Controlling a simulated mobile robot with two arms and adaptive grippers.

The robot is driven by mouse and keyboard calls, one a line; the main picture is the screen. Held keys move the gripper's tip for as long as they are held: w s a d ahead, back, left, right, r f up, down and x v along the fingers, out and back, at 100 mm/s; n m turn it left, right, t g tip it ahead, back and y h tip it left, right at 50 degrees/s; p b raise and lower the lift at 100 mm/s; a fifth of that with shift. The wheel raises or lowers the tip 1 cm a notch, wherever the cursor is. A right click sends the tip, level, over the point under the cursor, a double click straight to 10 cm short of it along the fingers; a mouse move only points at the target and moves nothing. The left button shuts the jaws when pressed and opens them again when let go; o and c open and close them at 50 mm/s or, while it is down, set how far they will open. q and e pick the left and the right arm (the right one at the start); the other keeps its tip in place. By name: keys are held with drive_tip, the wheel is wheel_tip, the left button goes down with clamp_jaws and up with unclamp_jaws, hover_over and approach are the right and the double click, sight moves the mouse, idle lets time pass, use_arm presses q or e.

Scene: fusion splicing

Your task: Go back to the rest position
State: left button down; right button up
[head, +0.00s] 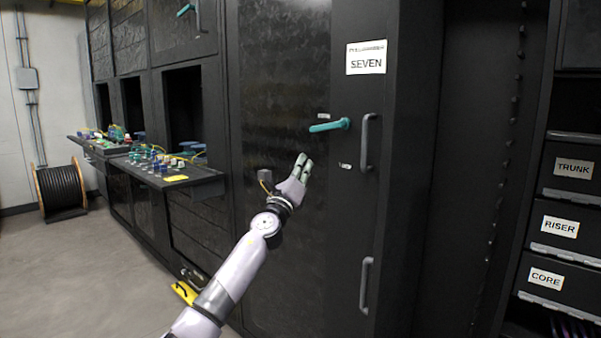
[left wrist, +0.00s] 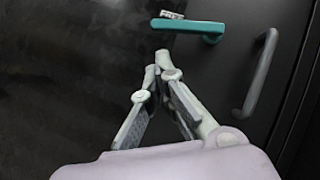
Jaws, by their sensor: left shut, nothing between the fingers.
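My left gripper (head: 302,166) is raised in front of a tall dark cabinet door (head: 283,80), below a teal lever handle (head: 330,126). In the left wrist view the gripper's fingertips (left wrist: 163,62) come together with nothing between them. There the teal handle (left wrist: 188,26) lies beyond the fingertips, and I see no hold on it. The handle sticks out sideways to the left. My right gripper is in neither view.
A grey pull bar (head: 366,143) is right of the lever, and it also shows in the left wrist view (left wrist: 258,75). A sign (head: 366,57) reads SEVEN. Shelves with small parts (head: 200,178) jut out at left. A cable reel (head: 60,189) and yellow item (head: 185,292) are on the floor.

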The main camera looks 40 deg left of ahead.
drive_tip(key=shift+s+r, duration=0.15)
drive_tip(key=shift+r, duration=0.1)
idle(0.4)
